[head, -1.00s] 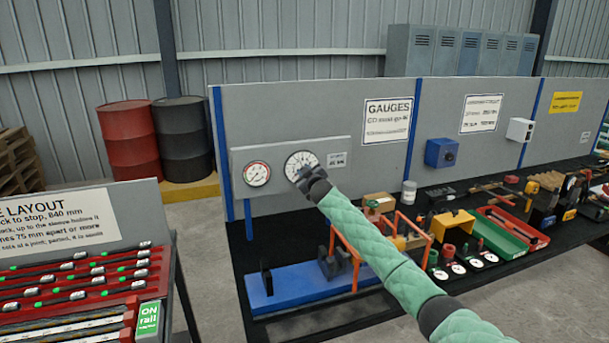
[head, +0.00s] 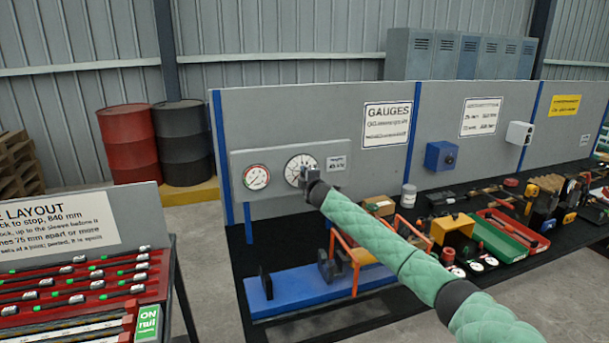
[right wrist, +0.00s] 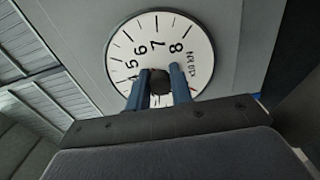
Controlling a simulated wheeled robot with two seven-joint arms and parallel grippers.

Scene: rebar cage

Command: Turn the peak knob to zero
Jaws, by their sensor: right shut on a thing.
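The large white round gauge (head: 293,167) is mounted on a grey panel; its right part is hidden behind my gripper. In the right wrist view its dial (right wrist: 133,50) shows the numbers 5 to 8 upright-to-tilted around the rim. The dark round peak knob (right wrist: 159,84) sits at the dial's middle, between the two blue fingers. My right gripper (head: 305,177) is shut on this knob, and its fingers (right wrist: 160,85) also show in the wrist view. The lower dial and the pointers are hidden or too small to read. My left gripper is not in view.
A smaller gauge (head: 256,177) is on the same panel (head: 274,158), left of the large one. Below stands a blue bench fixture (head: 290,298) and an orange frame (head: 356,275). A table at left (head: 80,262) holds rods. The air before the panel is otherwise clear.

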